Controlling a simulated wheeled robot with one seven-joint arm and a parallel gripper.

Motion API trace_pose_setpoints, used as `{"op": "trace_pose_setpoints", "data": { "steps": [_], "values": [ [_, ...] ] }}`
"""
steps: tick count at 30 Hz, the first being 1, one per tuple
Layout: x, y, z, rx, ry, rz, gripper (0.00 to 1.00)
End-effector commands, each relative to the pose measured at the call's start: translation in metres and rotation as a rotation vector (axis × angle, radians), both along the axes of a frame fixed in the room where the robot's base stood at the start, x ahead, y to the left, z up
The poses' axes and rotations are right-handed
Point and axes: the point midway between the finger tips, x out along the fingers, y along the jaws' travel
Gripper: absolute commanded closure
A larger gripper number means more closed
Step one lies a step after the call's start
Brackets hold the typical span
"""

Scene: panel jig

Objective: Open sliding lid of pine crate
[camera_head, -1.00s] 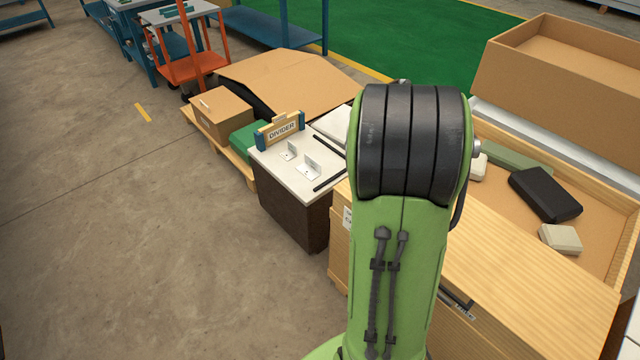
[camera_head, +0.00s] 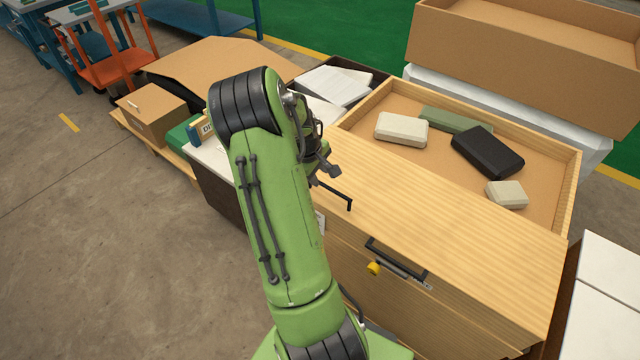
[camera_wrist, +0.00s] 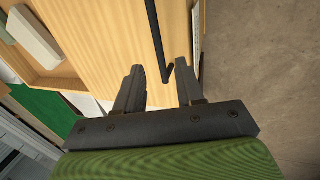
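The pine crate (camera_head: 575,200) stands at the right in the head view, its far part uncovered. A flat wooden lid (camera_head: 440,220) covers its near part. A black bar handle (camera_head: 338,193) is on the lid's left part. My gripper (camera_wrist: 158,66) is open, with its two dark fingers apart over the crate in the wrist view. The handle's end (camera_wrist: 168,72) appears between the fingers there. I cannot tell how deep the fingers sit around it. In the head view my arm partly hides the gripper.
Inside the crate lie a black case (camera_head: 487,152), a green case (camera_head: 455,120) and two beige blocks (camera_head: 401,130). A second black handle (camera_head: 398,262) and a yellow knob (camera_head: 374,268) are on the front. A white-topped stand (camera_head: 205,160) is at left.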

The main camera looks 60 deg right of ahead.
Motion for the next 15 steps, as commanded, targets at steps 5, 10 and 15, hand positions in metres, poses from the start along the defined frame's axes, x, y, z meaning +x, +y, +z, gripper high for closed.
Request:
{"op": "trace_pose_setpoints", "data": {
  "steps": [5, 10, 15],
  "values": [
    [-0.002, -0.01, -0.034, 0.001, 0.001, -0.002, 0.62],
    [-0.002, -0.014, -0.043, 0.0, -0.001, 0.0, 0.62],
    [-0.002, -0.014, -0.042, 0.0, -0.001, 0.0, 0.62]
  ]
}}
